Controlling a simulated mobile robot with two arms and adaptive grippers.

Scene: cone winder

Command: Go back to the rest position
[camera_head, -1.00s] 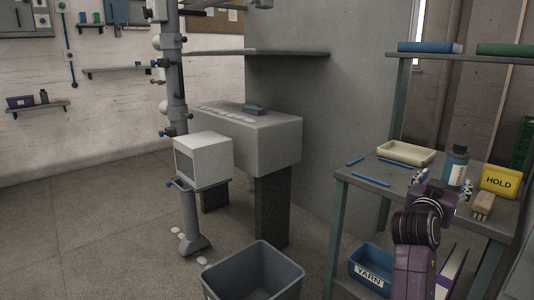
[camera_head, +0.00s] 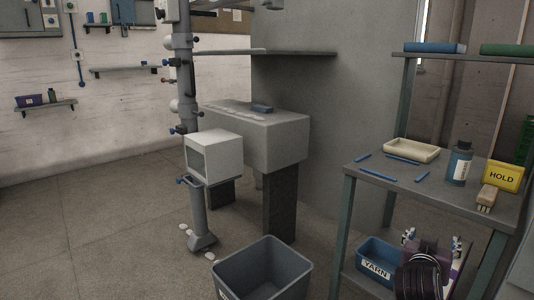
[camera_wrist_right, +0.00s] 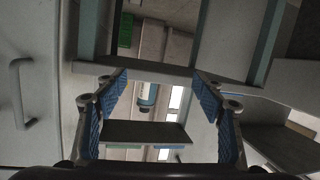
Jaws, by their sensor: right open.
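My right gripper (camera_head: 431,242) is low in the head view, in front of the shelf unit and below its worktop, beside the blue YARN bin. In the right wrist view its two blue-padded fingers (camera_wrist_right: 160,105) are spread apart. Nothing is held between them. My left gripper is in neither view.
The shelf unit's worktop (camera_head: 400,182) carries a cream tray (camera_head: 411,150), several blue sticks (camera_head: 377,174), a dark bottle (camera_head: 460,163), a brush (camera_head: 487,199) and a yellow HOLD sign (camera_head: 503,177). The YARN bin (camera_head: 375,268) is below. A grey open bin (camera_head: 262,268) stands on the floor.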

